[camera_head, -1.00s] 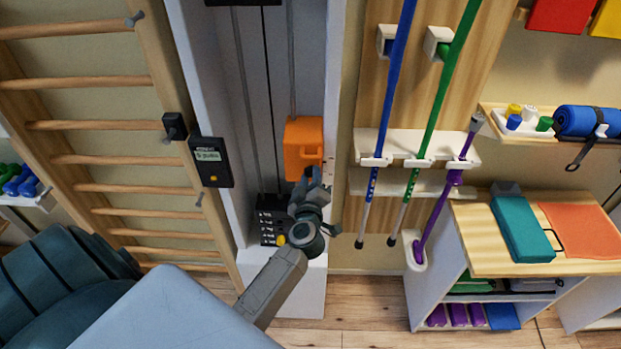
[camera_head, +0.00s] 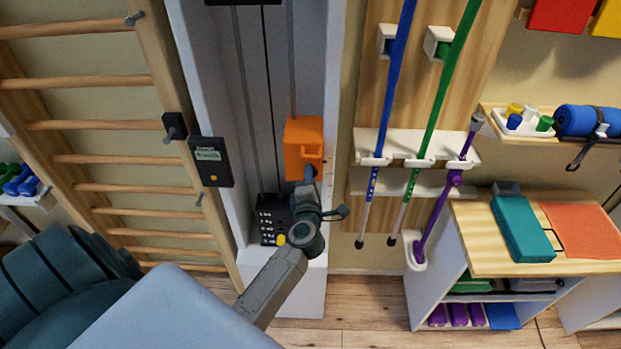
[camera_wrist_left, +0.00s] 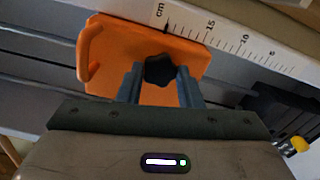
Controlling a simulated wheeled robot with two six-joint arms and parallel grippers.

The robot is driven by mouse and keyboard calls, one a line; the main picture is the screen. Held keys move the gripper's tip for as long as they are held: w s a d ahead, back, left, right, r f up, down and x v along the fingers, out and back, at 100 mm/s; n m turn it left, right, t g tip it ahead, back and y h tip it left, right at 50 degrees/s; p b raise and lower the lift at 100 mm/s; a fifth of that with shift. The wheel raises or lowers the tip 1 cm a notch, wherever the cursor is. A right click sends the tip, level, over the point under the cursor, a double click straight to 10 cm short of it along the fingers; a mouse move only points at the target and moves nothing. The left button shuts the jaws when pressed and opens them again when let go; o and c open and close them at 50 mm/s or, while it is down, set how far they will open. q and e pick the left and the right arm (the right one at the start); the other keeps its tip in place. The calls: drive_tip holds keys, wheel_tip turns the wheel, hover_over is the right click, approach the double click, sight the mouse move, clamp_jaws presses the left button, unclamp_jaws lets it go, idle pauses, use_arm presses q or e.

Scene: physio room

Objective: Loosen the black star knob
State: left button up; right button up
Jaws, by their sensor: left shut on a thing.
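The black star knob (camera_wrist_left: 160,69) sits on the front of the orange carriage (camera_wrist_left: 118,48) in the left wrist view, between the two fingers of my left gripper (camera_wrist_left: 161,85). The gripper is shut on the knob. In the head view the orange carriage (camera_head: 303,140) is on the white column, and my left gripper (camera_head: 309,176) reaches its lower part from below; the knob is hidden there behind the gripper. My right gripper is not in view.
A centimetre scale (camera_wrist_left: 225,40) runs beside the carriage. A black weight block (camera_head: 271,220) with a yellow knob stands below it. A small black display box (camera_head: 210,162) is on the column's left. Blue, green and purple poles hang at right.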

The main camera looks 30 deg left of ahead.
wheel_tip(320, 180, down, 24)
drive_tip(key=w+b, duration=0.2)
drive_tip(key=b, duration=2.3)
use_arm(q)
drive_tip(key=shift+m+b, duration=2.75)
drive_tip(key=shift+m, duration=13.45)
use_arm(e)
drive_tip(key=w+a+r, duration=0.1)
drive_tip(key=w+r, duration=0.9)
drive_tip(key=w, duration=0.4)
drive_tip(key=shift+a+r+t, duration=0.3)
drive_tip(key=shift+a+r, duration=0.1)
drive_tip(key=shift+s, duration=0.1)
